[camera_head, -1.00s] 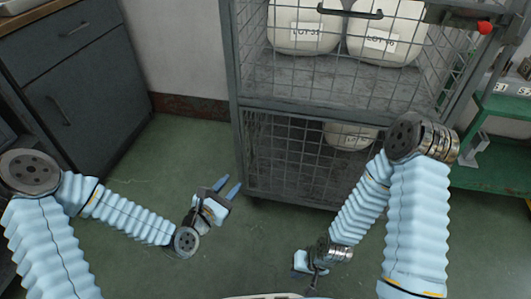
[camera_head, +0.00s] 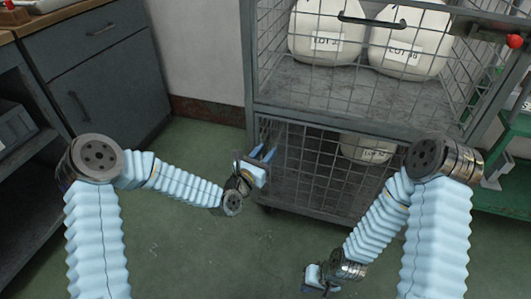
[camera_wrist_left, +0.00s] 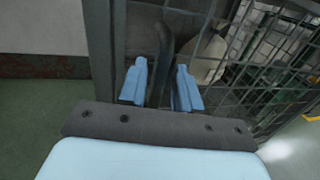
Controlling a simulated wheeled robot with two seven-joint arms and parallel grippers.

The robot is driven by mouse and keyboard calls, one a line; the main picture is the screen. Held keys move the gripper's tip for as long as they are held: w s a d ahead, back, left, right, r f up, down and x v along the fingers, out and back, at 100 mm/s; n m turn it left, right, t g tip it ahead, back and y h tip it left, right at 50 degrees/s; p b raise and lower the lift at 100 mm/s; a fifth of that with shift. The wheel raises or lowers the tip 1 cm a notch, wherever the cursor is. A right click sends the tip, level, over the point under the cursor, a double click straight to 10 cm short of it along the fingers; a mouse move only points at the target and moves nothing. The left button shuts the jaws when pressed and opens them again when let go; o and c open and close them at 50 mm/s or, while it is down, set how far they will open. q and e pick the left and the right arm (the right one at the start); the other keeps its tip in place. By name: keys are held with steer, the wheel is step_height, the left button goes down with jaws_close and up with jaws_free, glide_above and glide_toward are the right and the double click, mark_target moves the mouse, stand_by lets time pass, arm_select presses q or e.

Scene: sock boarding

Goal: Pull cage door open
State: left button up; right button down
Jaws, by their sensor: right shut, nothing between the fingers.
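The wire-mesh cage (camera_head: 345,100) stands ahead, with a dark handle bar (camera_head: 372,21) across its upper front. A red knob (camera_head: 515,41) sits on a grey latch plate (camera_head: 488,29) at the upper right. My left gripper (camera_head: 268,153) is low by the cage's left front edge. Its two blue fingers are apart in the left wrist view (camera_wrist_left: 161,86). A dark upright bar (camera_wrist_left: 164,50) shows between and beyond them; I cannot tell what it belongs to or whether they touch it. My right gripper (camera_head: 314,284) is low in front of the cage, shut and empty.
White labelled bags (camera_head: 326,35) lie on the cage's upper shelf and another bag (camera_head: 368,148) below. A dark cabinet (camera_head: 100,80) stands left and a green rack (camera_head: 508,165) right. Green floor (camera_head: 215,265) is clear between my arms.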

arm_select(q)
steer(key=shift+w+d, duration=0.15)
steer(key=shift+w, duration=0.05)
jaws_close()
stand_by(0.3)
